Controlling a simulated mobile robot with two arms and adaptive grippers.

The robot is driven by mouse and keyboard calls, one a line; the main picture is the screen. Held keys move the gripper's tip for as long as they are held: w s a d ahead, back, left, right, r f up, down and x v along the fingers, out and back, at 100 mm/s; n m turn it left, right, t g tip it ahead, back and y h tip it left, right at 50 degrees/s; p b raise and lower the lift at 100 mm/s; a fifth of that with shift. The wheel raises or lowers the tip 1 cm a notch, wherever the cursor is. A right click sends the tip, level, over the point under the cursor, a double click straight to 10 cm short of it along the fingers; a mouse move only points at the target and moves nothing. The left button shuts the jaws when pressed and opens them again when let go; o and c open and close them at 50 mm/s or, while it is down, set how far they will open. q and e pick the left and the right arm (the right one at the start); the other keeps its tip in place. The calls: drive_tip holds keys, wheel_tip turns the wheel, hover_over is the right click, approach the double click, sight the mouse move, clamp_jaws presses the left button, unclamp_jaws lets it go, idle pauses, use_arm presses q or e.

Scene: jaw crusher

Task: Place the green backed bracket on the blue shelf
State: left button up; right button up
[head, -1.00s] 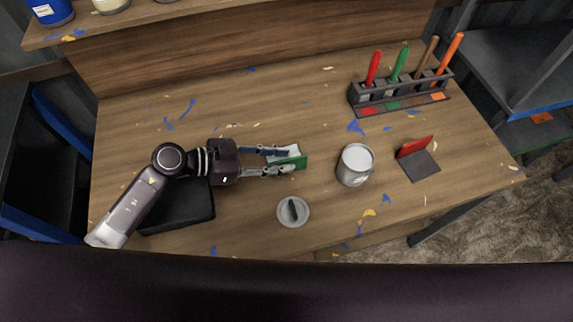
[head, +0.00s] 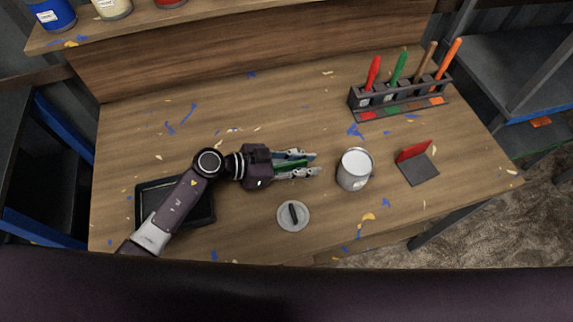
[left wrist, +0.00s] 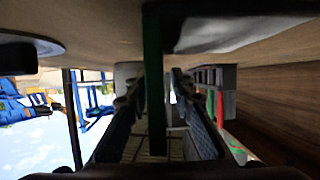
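The green-backed bracket (head: 290,164) stands on the wooden table, mostly covered by my left gripper (head: 306,164). In the left wrist view its green plate (left wrist: 153,85) stands between the two fingers, with narrow gaps beside it. My left gripper is open around the plate, one finger on each side. The bracket's base is largely hidden in the head view. A blue-edged shelf (head: 546,106) shows at the right, and a blue-edged unit (head: 58,122) at the left; I cannot tell which is the blue shelf. My right gripper is not in view.
A can (head: 354,170) stands just right of my left gripper; a grey lid (head: 293,216) lies in front. A red-backed bracket (head: 417,163) is further right. A rack (head: 400,98) of coloured-handled tools stands back right. A black tray (head: 208,209) lies under my left arm.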

use_arm(q)
clamp_jaws()
drive_tip(key=shift+r, duration=0.2)
